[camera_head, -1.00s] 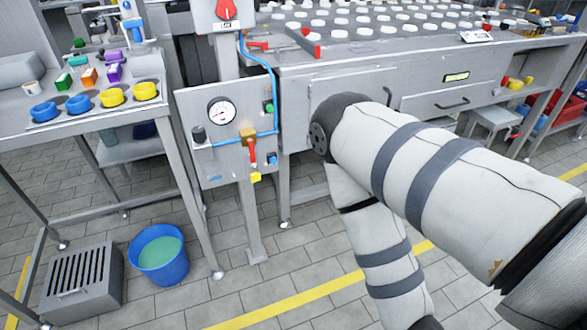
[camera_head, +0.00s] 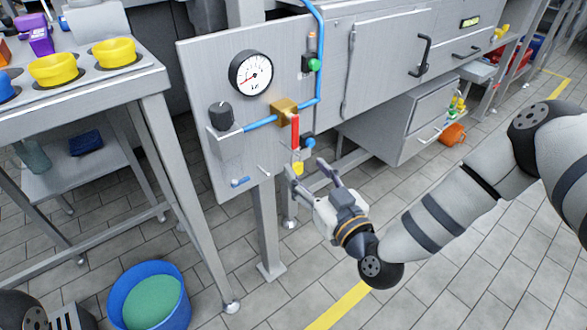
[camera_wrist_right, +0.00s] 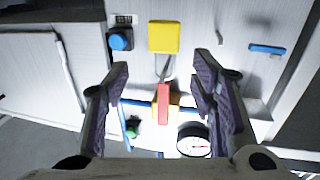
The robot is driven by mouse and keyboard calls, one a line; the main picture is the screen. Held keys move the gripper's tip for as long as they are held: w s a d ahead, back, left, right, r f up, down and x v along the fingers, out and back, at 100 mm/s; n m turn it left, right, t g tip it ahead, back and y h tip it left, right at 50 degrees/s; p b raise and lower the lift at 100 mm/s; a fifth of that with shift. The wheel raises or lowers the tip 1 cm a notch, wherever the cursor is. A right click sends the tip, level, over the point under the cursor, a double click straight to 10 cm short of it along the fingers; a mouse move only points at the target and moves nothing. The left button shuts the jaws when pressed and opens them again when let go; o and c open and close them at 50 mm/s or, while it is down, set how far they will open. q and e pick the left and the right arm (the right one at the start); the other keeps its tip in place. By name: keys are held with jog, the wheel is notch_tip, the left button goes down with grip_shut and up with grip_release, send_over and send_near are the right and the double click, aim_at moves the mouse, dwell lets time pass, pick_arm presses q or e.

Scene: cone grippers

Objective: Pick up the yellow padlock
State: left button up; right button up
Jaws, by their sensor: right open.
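The yellow padlock (camera_head: 298,169) hangs at the lower end of the red valve handle (camera_head: 295,132) on the grey panel. In the right wrist view the padlock (camera_wrist_right: 163,37) shows as a yellow block, with its grey shackle at the red handle (camera_wrist_right: 163,104). My right gripper (camera_head: 306,167) is open and points at the panel, its fingertips near the padlock. In the wrist view the open fingers (camera_wrist_right: 162,62) lie either side of the shackle's line, and the padlock body is beyond the tips. I cannot tell any contact.
The panel bears a gauge (camera_head: 251,74), a black knob (camera_head: 221,115), a brass valve block (camera_head: 284,110), a blue button (camera_head: 309,143) and a small blue-ended peg (camera_head: 240,182). A table with yellow cups (camera_head: 53,69) stands left. A blue bucket (camera_head: 118,310) is on the floor.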

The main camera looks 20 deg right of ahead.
aim_at(295, 163)
jog(key=w, duration=0.2)
jog(key=w+a, duration=0.1)
jog(key=w, duration=0.2)
jog(key=shift+r+b, duration=0.15)
jog(key=shift+b, duration=0.15)
jog(key=shift+a, duration=0.1)
grip_shut()
jog(key=s+d+r+p, duration=0.1)
jog(key=s+r+p, duration=0.1)
jog(key=s+r, duration=0.2)
jog(key=s+d+r+p, duration=0.1)
jog(key=s+r, duration=0.3)
jog(key=s, duration=0.6)
jog(key=shift+p, duration=0.35)
